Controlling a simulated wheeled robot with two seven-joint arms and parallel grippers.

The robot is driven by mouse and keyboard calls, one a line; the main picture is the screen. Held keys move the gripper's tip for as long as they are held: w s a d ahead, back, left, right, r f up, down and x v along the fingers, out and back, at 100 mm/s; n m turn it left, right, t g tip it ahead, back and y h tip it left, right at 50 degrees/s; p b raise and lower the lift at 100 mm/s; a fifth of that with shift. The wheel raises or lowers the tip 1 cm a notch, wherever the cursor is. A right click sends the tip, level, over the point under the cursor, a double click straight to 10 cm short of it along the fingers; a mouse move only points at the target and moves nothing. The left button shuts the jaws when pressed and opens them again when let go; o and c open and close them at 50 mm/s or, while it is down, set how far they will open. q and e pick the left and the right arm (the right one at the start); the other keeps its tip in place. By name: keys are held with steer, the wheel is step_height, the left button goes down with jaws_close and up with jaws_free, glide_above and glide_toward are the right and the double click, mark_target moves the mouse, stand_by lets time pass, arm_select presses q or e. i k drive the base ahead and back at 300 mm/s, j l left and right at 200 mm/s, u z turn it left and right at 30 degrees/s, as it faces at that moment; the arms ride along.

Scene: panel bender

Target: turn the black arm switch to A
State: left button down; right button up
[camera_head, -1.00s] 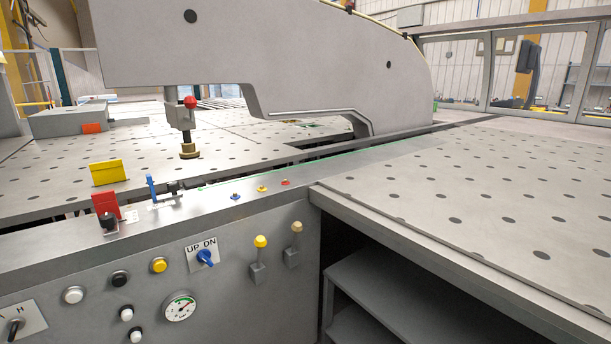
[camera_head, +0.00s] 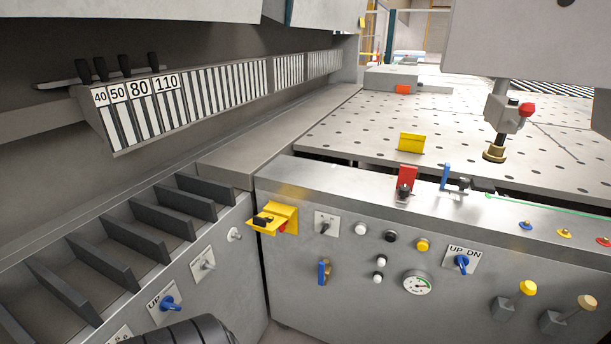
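A small pale plate with a black arm switch (camera_head: 326,226) is on the front panel of the machine, left of a white button. Its lettering is too small to read now, so I cannot tell which letter the arm points to. A black ribbed part of my arm shows at the bottom edge, left of the middle, well below and left of the switch. No gripper fingers are in view.
A yellow bracket (camera_head: 275,217) with a black knob juts out left of the switch. A blue-handled key switch (camera_head: 324,271) is below it. Buttons, a gauge (camera_head: 417,283) and a blue UP DN switch (camera_head: 462,262) are to the right. Dark slotted dividers (camera_head: 150,226) fill the left side.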

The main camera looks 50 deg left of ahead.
mark_target(326, 224)
steer(key=k+l+u, duration=0.1)
steer(key=u, duration=1.4)
